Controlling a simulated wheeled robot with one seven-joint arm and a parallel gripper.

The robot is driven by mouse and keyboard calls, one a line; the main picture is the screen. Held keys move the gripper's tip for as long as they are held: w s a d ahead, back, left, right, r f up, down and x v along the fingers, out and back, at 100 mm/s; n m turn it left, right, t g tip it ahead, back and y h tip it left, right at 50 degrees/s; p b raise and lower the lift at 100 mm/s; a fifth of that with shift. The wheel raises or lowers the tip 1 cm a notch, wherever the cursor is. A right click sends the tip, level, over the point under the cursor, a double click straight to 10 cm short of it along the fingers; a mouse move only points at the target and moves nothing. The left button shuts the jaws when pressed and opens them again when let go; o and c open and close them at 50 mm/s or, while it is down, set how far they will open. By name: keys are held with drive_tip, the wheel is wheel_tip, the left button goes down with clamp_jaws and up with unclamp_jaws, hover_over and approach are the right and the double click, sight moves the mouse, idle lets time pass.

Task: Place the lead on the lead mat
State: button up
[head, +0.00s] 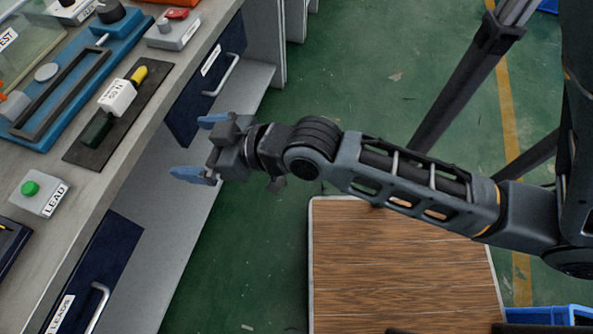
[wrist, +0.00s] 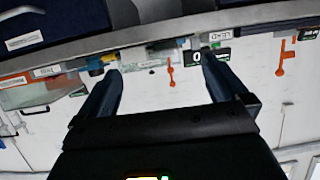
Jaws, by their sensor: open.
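A black mat (head: 121,130) lies on the bench at the left in the head view. On it sit a white block (head: 117,97) with dark print, a yellow-tipped piece (head: 138,75) and a dark green block (head: 97,128). I cannot tell whether any of these is the lead, and no separate lead is clear. My gripper (head: 188,147) is open and empty, in front of the bench edge and to the right of the mat. Its two blue fingers point toward the bench. The wrist view also shows the open gripper (wrist: 160,62), with nothing between the fingers.
A white box marked LEAD with a green button (head: 40,192) stands on the bench. A blue fixture (head: 75,75) lies beyond the mat. Below are dark drawers, one labelled LEADS (head: 100,275). A wooden platform (head: 395,270) is on the green floor.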

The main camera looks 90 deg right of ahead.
drive_tip(key=s+a+r+n+y, duration=0.1)
drive_tip(key=s+a+r, duration=0.1)
drive_tip(key=s, duration=0.3)
drive_tip(key=s+a+r+n+t+y, duration=0.1)
drive_tip(key=s+a+r, duration=0.1)
drive_tip(key=s+a, duration=0.2)
drive_tip(key=s+a+r+n+y, duration=0.1)
drive_tip(key=s+a+r, duration=0.1)
drive_tip(key=s, duration=0.5)
drive_tip(key=shift+s+a, duration=0.3)
drive_tip(key=shift+a, duration=0.1)
